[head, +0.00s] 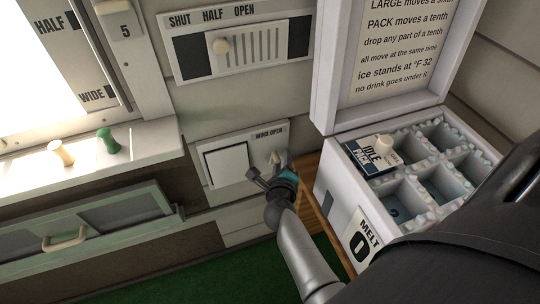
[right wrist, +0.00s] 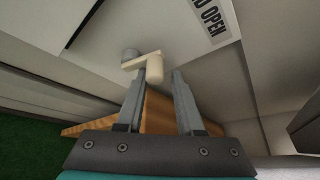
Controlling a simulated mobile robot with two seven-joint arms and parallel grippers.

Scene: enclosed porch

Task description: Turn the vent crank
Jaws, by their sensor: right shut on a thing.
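The vent crank (head: 276,157) is on a white wall panel marked "WIND OPEN", right of a square white plate. In the right wrist view the cream crank (right wrist: 155,66) has a bent arm running from a grey hub on the wall to a short handle. My right gripper (head: 272,176) reaches up to the crank and hides part of it. In the right wrist view the fingers of this gripper (right wrist: 161,76) are shut on the crank handle near their tips. My left gripper is not in view.
A vent slider (head: 221,46) marked shut, half, open is above. A white chest (head: 340,190) with compartments and a raised lid stands close on the right. A ledge (head: 85,150) with cream and green pegs is left. Green floor (head: 225,280) lies below.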

